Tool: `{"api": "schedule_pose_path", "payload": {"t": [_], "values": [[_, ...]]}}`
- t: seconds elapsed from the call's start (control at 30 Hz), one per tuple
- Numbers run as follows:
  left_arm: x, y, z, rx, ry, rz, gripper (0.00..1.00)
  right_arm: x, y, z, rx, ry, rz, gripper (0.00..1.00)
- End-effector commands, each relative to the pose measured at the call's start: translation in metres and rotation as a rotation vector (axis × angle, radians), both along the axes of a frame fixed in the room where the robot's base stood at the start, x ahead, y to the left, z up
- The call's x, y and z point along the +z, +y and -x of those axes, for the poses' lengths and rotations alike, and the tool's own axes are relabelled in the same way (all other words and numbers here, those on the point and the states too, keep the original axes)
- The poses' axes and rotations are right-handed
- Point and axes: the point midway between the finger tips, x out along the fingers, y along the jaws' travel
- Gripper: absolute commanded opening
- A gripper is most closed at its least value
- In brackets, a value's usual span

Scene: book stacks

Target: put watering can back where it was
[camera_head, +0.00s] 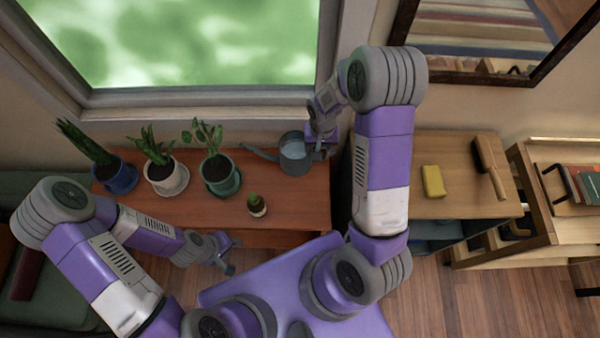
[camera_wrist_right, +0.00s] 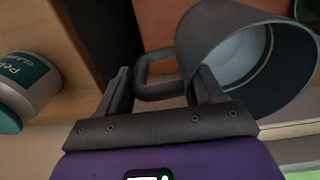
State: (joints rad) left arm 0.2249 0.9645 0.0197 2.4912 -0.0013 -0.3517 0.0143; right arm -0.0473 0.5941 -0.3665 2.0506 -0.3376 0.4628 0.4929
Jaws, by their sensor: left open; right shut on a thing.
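The grey watering can (camera_head: 296,157) is at the right end of the reddish-brown table (camera_head: 290,212), below the window, with its spout pointing left. My right gripper (camera_head: 323,150) is at the can's right side, shut on its handle. In the right wrist view, the handle (camera_wrist_right: 158,76) of the can (camera_wrist_right: 240,55) lies between the fingers of my right gripper (camera_wrist_right: 163,88). Whether the can's base touches the table is hard to tell. My left gripper (camera_head: 233,255) is open and empty, in front of the table's front edge.
A blue pot (camera_head: 121,178), a white pot (camera_head: 163,176) and a teal pot (camera_head: 222,179) with plants stand along the table's back. A small cactus pot (camera_head: 257,206) stands near the front. Right of my right arm, a wooden cabinet (camera_head: 432,206) holds a yellow block (camera_head: 433,181) and a brush (camera_head: 487,163).

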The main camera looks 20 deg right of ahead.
Motion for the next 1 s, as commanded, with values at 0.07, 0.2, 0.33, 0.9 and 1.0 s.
{"api": "schedule_pose_path", "payload": {"t": [0.07, 0.2, 0.33, 0.9, 1.0], "values": [[-0.003, 0.000, 0.000, 0.000, -0.001, 0.000, 0.43, -0.012, -0.004, 0.000, -0.019, 0.000, 0.002, 0.00], [-0.008, 0.000, 0.000, 0.000, -0.001, 0.000, 0.43, -0.039, -0.005, 0.001, -0.023, 0.001, 0.004, 0.00], [-0.011, 0.000, 0.000, 0.000, -0.001, 0.000, 0.43, -0.057, -0.005, 0.001, -0.022, 0.000, 0.003, 0.00], [-0.018, 0.000, 0.000, 0.000, -0.001, 0.000, 0.43, -0.101, -0.004, 0.000, -0.021, -0.004, 0.002, 0.00], [-0.018, 0.000, 0.000, 0.000, -0.001, 0.000, 0.43, -0.101, -0.004, 0.000, -0.021, -0.003, 0.003, 0.00]]}}
